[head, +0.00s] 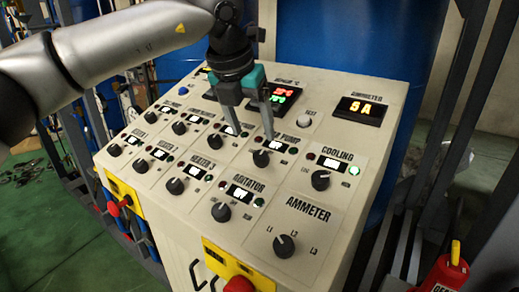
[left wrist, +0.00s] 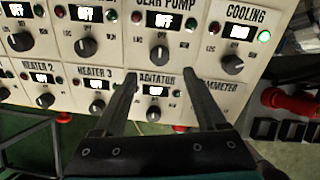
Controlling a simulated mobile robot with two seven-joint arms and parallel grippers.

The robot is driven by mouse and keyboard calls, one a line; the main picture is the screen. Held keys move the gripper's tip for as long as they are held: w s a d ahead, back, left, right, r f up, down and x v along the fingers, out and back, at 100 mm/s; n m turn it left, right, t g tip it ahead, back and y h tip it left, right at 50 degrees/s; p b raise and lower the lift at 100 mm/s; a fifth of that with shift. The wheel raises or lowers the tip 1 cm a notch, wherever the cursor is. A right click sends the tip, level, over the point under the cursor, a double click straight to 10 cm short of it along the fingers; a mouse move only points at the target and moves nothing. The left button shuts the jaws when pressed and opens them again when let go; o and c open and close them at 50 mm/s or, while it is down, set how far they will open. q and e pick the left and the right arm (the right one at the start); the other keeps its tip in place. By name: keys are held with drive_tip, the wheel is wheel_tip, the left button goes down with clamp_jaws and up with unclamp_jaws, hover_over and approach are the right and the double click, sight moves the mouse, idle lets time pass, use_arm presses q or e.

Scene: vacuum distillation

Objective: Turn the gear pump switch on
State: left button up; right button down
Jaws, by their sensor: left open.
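The gear pump switch is a black rotary knob (left wrist: 158,55) under the "GEAR PUMP" label in the left wrist view, and its display (left wrist: 164,22) reads OFF. In the head view the knob (head: 261,159) sits in the upper row of the sloped panel, left of the cooling knob. My left gripper (head: 253,135) is open and empty over the panel, its fingers pointing down near this knob. In the left wrist view its two fingertips (left wrist: 159,80) are spread, with the knob just beyond them, between their lines. I see no contact. My right gripper is not in view.
The cooling knob (head: 320,180), agitator knob (head: 221,212) and ammeter knob (head: 284,246) are close by. Several heater knobs fill the left side. A red emergency button (head: 238,285) is on the front. A blue tank (head: 340,40) stands behind the panel.

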sight(260, 155)
use_arm(q)
drive_tip(key=p+x, duration=0.1)
drive_tip(key=x, duration=0.6)
drive_tip(key=shift+w+f, duration=0.1)
drive_tip(key=shift+w, duration=0.05)
drive_tip(key=shift+w+d+f, duration=0.1)
drive_tip(key=shift+f, duration=0.3)
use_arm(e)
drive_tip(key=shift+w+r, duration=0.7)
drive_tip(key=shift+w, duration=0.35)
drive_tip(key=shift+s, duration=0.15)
use_arm(q)
clamp_jaws()
